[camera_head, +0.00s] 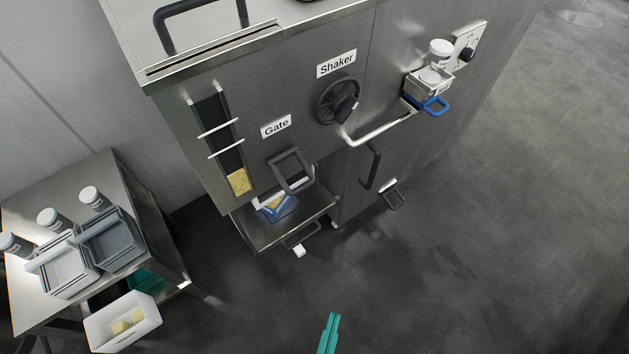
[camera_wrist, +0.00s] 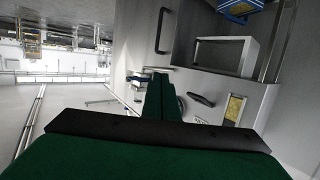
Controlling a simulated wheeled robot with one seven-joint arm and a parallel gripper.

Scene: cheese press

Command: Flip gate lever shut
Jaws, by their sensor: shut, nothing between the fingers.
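The gate lever (camera_head: 291,172) is a dark grey loop handle on the front of the steel machine, just below the white "Gate" label (camera_head: 276,126). It stands out from the panel above an open bay. In the wrist view a dark handle (camera_wrist: 201,100) beside the yellow-filled window looks like the same lever. My gripper (camera_head: 328,333) has teal fingers and is at the bottom of the head view, well below and apart from the lever. Its fingers also show in the wrist view (camera_wrist: 160,97), together and empty.
A blue container (camera_head: 281,207) with yellow content sits in the bay under the lever. The round shaker knob (camera_head: 338,102) and a bent metal bar are to the right. A side table (camera_head: 30,309) with bins and jars stands at left. Floor between gripper and machine is clear.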

